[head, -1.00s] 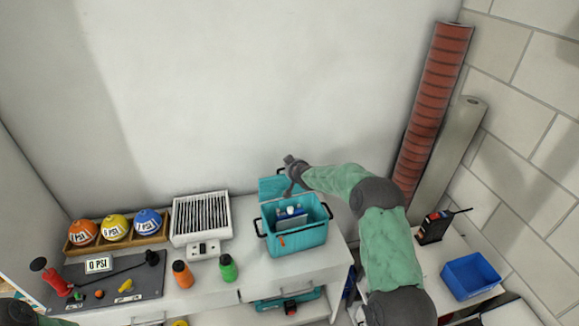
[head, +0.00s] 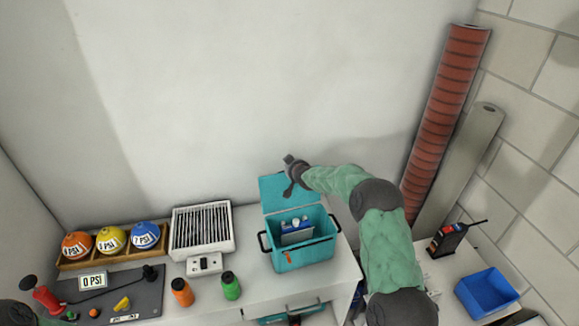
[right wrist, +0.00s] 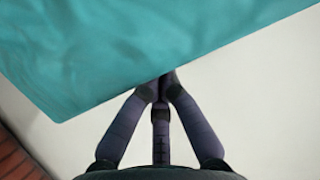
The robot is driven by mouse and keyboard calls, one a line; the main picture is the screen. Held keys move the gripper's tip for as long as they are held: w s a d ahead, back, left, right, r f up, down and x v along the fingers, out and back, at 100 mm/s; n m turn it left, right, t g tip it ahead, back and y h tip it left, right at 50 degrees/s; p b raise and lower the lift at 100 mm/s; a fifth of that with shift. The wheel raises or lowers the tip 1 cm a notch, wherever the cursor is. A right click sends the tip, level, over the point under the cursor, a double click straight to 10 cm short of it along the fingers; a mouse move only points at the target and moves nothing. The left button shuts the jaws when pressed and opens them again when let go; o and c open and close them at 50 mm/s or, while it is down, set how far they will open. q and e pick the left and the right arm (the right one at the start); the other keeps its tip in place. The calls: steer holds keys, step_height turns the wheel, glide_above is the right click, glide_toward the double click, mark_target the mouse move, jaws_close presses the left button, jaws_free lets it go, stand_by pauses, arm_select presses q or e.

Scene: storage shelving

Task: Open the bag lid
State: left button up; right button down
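The teal bag (head: 300,255) stands on the white counter with dark handles at its sides. Its lid (head: 275,188) stands up at the back, and the bag's mouth is uncovered. A blue and white item (head: 296,229) shows inside. My left gripper is out of view; only a bit of that arm shows at the lower left.
Left of the bag are a grey heater-like unit (head: 201,230), orange (head: 182,292) and green (head: 230,286) bottles, and a rack of coloured balls (head: 110,243). At right are a radio (head: 449,239), a blue bin (head: 487,293) and tall rolls (head: 446,120). The wall is close behind the lid.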

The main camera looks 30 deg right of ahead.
steer(key=shift+s+a+f, duration=0.2)
steer(key=shift+s+f, duration=0.05)
steer(key=shift+f, duration=0.45)
arm_select(q)
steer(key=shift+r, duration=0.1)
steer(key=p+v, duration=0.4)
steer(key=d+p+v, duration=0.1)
steer(key=p, duration=0.1)
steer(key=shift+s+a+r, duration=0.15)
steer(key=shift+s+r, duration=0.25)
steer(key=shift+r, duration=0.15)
arm_select(e)
steer(key=s+r, duration=0.5)
steer(key=r, duration=0.9)
steer(key=shift+s+a+r, duration=0.2)
steer(key=shift+a, duration=0.15)
